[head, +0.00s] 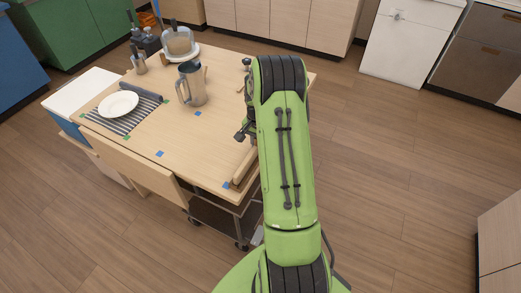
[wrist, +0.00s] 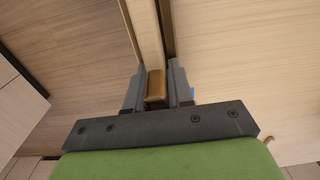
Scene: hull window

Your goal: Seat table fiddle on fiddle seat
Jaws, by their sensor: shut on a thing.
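The table fiddle, a pale wooden strip (head: 243,168), lies along the right edge of the wooden table (head: 165,125), partly hidden behind my green arm. In the wrist view the strip (wrist: 146,35) runs up from my gripper (wrist: 156,80), beside the table edge. My gripper is shut on a brown wooden block of the fiddle (wrist: 155,88), which shows between its two grey fingers. A dark narrow gap (wrist: 167,28) runs between the strip and the tabletop. I cannot pick out the fiddle seat for certain, nor tell whether the strip touches it.
A metal pitcher (head: 191,84), a plate (head: 118,104) on a striped mat and a blender-like appliance (head: 180,43) stand on the table. Blue tape marks (head: 160,154) dot the tabletop. Wooden floor (head: 400,165) is clear to the right.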

